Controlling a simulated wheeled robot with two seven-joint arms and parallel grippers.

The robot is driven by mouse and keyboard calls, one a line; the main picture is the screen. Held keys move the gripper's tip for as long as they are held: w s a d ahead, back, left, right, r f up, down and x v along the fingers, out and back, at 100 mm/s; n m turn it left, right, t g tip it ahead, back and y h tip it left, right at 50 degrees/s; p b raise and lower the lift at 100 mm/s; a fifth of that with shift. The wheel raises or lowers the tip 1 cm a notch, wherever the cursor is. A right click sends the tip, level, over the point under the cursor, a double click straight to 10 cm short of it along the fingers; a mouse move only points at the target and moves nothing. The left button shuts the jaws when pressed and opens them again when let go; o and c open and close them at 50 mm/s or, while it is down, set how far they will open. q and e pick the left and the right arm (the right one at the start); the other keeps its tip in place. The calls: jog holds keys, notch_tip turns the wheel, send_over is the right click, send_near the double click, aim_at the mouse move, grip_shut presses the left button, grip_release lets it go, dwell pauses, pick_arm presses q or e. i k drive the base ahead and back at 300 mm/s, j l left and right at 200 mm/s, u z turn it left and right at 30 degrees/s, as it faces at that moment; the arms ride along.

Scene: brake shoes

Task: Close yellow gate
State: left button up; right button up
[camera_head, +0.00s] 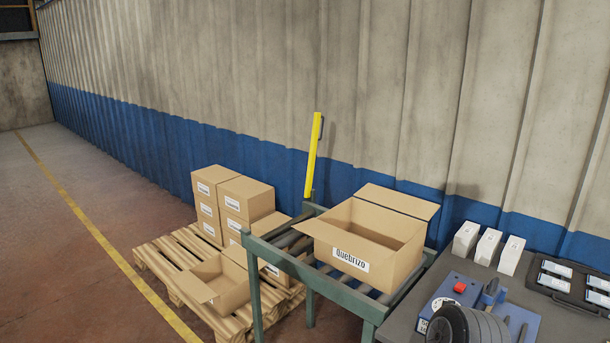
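The yellow gate (314,155) is a narrow bar standing almost upright, tilted slightly to the right at its top. It rises from the far side of the green roller conveyor frame (258,290), near its left end. A small dark handle shows near its top right edge. Neither of my grippers is in view.
An open cardboard box (350,267) sits on the conveyor, right of the gate. A pallet (157,262) with several boxes stands at left. A grey workbench (555,322) at right holds white boxes (488,247), a blue device (519,318) and dark round parts (465,326).

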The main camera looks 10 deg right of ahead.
aim_at(318, 116)
jog(key=i+l+z, duration=0.2)
jog(key=l+z, duration=0.2)
jog(key=i+l+z, duration=0.65)
jog(key=l+z, duration=0.15)
